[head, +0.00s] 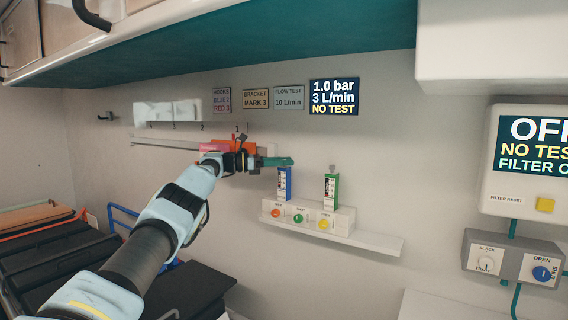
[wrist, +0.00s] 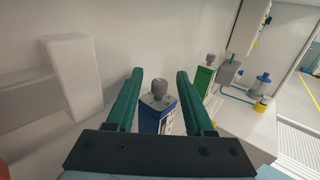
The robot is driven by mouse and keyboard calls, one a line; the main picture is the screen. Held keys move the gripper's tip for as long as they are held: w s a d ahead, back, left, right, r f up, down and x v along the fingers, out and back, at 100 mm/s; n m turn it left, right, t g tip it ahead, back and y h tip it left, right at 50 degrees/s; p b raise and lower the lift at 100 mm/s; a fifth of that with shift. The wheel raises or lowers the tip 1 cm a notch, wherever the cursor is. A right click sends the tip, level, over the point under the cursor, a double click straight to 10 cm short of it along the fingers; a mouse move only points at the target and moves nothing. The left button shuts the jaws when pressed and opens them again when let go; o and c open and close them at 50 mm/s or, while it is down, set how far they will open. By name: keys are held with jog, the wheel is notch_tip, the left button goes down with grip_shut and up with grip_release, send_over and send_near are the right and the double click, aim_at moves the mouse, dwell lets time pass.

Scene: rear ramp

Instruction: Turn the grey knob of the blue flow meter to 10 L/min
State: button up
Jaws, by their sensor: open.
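The blue flow meter (head: 284,184) stands upright on the left of a white block on the wall shelf. My gripper (head: 285,161) is open, level with the top of the blue meter, and hides the knob in the head view. A display (head: 334,97) reads 1.0 bar, 3 L/min, NO TEST. A sign (head: 289,98) reads FLOW TEST 10 L/min.
A green flow meter (head: 331,191) with its own grey knob stands close on the right. The overhead cabinet (head: 250,45) juts out above. A pink and orange item (head: 215,148) is behind my wrist.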

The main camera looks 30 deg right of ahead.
jog(key=shift+w+a+f+b, duration=0.1)
jog(key=shift+a+b, duration=0.2)
jog(key=b+v, duration=0.2)
jog(key=v, duration=0.8)
jog(key=shift+b, duration=0.3)
jog(key=shift+a, duration=0.1)
